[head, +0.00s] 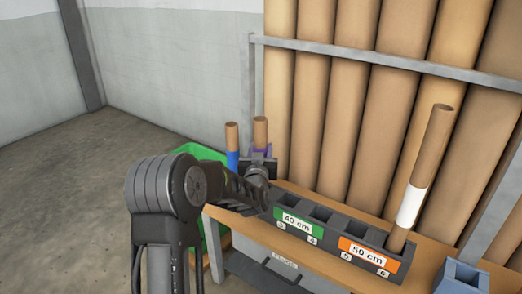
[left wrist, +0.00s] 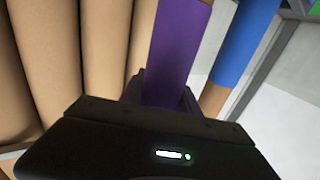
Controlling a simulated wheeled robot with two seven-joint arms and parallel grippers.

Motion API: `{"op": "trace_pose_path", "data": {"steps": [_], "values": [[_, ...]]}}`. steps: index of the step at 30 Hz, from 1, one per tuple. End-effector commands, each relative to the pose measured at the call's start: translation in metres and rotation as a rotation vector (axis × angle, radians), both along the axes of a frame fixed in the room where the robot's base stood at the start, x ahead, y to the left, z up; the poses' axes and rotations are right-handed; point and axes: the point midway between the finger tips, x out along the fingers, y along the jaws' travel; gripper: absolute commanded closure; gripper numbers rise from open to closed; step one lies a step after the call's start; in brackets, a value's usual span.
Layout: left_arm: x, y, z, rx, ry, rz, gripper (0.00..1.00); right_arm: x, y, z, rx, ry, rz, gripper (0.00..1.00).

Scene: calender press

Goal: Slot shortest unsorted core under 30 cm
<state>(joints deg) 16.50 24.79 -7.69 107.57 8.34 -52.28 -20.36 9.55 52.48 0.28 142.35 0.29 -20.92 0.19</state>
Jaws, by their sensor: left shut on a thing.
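My left gripper (head: 262,168) is shut on a brown cardboard core with a purple band (head: 260,130), near the left end of the bench. In the left wrist view the purple band (left wrist: 178,50) rises from between the fingers. A core with a blue band (head: 232,150) stands beside it, apart from the gripper, and shows at right in the left wrist view (left wrist: 245,45). A dark slotted rack (head: 327,215) carries a green "40 cm" label and an orange "50 cm" label. A tall core with a white band (head: 425,165) leans in slot 6. My arm hides the rack's left end.
A green bin (head: 203,152) stands behind my left arm, left of the wooden bench (head: 225,222). Tall brown tubes (head: 345,100) stand behind a grey rail (head: 400,62). A blue block-like holder (head: 462,275) sits at the bench's right. Floor at left is clear.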

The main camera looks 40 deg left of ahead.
Motion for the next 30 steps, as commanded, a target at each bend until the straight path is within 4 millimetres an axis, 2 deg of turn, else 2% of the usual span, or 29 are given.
{"op": "trace_pose_path", "data": {"steps": [30], "values": [[0.000, 0.000, -0.025, 0.001, -0.001, 0.000, 1.00, 0.000, 0.000, -0.023, 0.000, 0.000, 0.000, 1.00]]}}
